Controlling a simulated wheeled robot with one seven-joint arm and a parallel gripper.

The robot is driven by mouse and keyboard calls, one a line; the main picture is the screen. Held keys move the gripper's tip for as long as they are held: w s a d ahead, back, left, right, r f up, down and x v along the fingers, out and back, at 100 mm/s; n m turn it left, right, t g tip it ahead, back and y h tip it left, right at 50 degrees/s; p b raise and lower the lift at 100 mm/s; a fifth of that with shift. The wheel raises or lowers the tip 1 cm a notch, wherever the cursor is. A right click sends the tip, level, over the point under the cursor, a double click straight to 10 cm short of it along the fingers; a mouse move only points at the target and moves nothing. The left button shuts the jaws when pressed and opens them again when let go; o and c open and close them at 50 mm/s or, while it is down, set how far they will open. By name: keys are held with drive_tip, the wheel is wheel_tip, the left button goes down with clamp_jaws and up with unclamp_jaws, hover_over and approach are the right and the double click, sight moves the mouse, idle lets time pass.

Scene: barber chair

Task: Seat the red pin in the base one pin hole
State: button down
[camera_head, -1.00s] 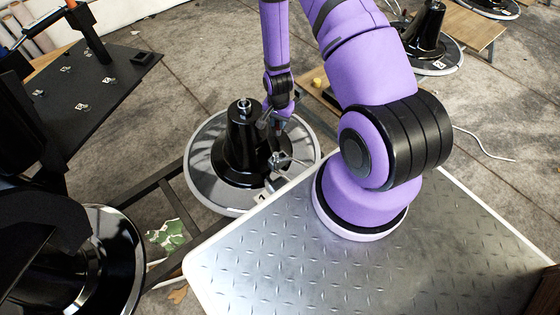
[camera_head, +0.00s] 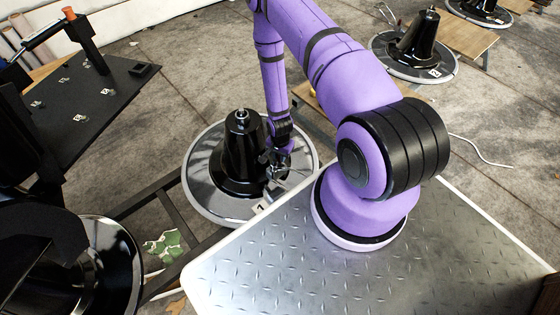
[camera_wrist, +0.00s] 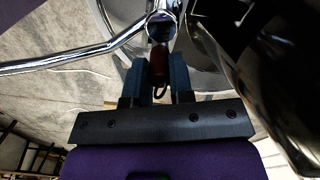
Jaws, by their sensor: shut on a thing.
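The base marked 1 is a black cone (camera_head: 240,155) on a round grey disc (camera_head: 205,190) with a pale rim, left of my arm. My gripper (camera_head: 275,170) is low at the cone's right front side, small and dark here. In the wrist view, my gripper (camera_wrist: 160,75) is shut on the dark red pin (camera_wrist: 159,68), between two blue-grey fingers. A thin loop shows at the pin's near end. Its far end meets or overlaps a chrome ring (camera_wrist: 161,24) on a chrome bar (camera_wrist: 85,57). I cannot tell whether the pin is in a hole.
A metal tread-plate surface (camera_head: 300,265) lies in front, below my arm. Another base (camera_head: 418,40), marked 2, stands at the upper right. A black panel (camera_head: 75,85) is at the left. The wrist view shows a large glossy black surface (camera_wrist: 275,75) close on the right.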

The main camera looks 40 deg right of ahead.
drive_tip(key=shift+f, duration=2.05)
drive_tip(key=shift+f, duration=0.1)
drive_tip(key=c, duration=1.3)
unclamp_jaws()
wheel_tip(320, 180, up, 12)
drive_tip(key=shift+r, duration=0.15)
drive_tip(key=shift+r, duration=0.1)
